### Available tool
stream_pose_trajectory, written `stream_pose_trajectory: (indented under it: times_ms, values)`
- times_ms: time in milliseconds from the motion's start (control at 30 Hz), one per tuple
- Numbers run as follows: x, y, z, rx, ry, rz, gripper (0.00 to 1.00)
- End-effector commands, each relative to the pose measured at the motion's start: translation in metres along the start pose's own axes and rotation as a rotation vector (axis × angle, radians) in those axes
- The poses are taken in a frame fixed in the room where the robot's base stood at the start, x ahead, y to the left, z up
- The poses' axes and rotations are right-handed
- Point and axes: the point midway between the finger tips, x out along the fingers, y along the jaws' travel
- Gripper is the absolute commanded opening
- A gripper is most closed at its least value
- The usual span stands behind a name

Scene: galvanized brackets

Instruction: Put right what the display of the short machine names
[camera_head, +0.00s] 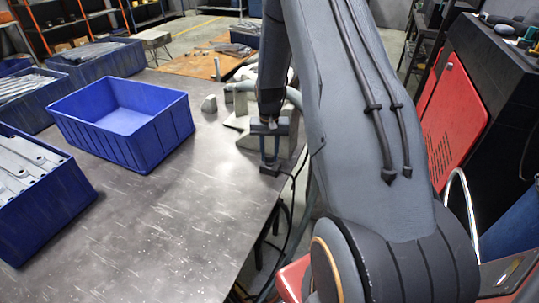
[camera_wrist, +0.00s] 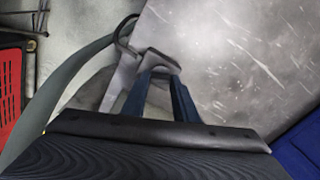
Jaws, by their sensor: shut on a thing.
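My gripper (camera_head: 269,158) is at the right edge of the metal table (camera_head: 150,225), pointing down. In the wrist view its two blue fingers (camera_wrist: 163,76) are shut on a grey metal piece (camera_wrist: 158,57), which looks like a bracket. How the piece meets the table edge cannot be told. An empty blue bin (camera_head: 125,120) stands on the table to the left of my gripper. Another blue bin (camera_head: 40,215) at the left edge holds several grey galvanized brackets (camera_head: 28,158). No readable display shows in either view.
More blue bins (camera_head: 95,62) with metal parts stand behind. Grey blocks and a pipe (camera_head: 238,95) are close beside my gripper. A black machine with a red panel (camera_head: 455,120) stands at right. The table's front middle is clear.

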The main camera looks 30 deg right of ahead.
Motion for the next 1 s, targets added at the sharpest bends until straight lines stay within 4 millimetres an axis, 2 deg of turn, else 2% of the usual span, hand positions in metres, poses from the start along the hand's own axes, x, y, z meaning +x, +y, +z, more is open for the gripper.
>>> stream_pose_trajectory:
  times_ms: [200, 500, 1000]
  values:
    - [-0.0001, -0.0001, -0.0008, 0.173, 0.001, 0.0, 0.04]
    - [-0.0005, -0.0002, -0.0008, 0.333, 0.002, -0.001, 0.04]
    - [-0.0008, -0.0004, -0.0008, 0.394, 0.002, -0.001, 0.04]
